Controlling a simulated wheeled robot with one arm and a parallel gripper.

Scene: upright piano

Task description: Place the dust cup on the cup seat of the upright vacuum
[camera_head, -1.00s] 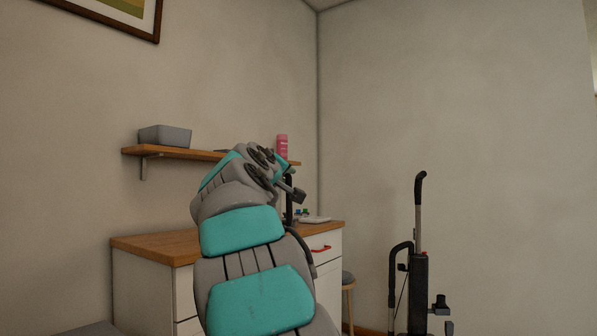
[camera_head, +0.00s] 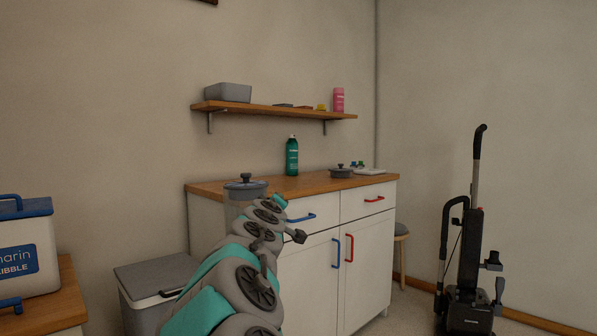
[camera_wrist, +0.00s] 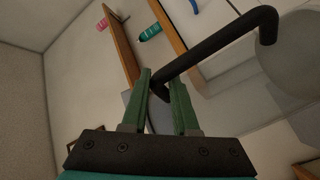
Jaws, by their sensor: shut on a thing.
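The dust cup (camera_head: 237,209) looks like a clear, see-through cylinder under a grey lid with a black knob, in front of the counter's left end. My arm hides part of it. In the wrist view my gripper (camera_wrist: 160,78) has its green fingers shut on the cup's black bent handle; the cup's see-through body (camera_wrist: 292,75) lies at the right. My fingertips are hidden in the head view. The upright vacuum (camera_head: 470,255) stands on the floor at the right, black with a tall handle, well apart from the cup. Its cup seat is not clearly made out.
A wall shelf (camera_head: 285,111) hangs above. A stool (camera_head: 400,240) stands between cabinet and vacuum. A grey bin (camera_head: 150,285) and a blue-lidded box (camera_head: 28,250) are at left.

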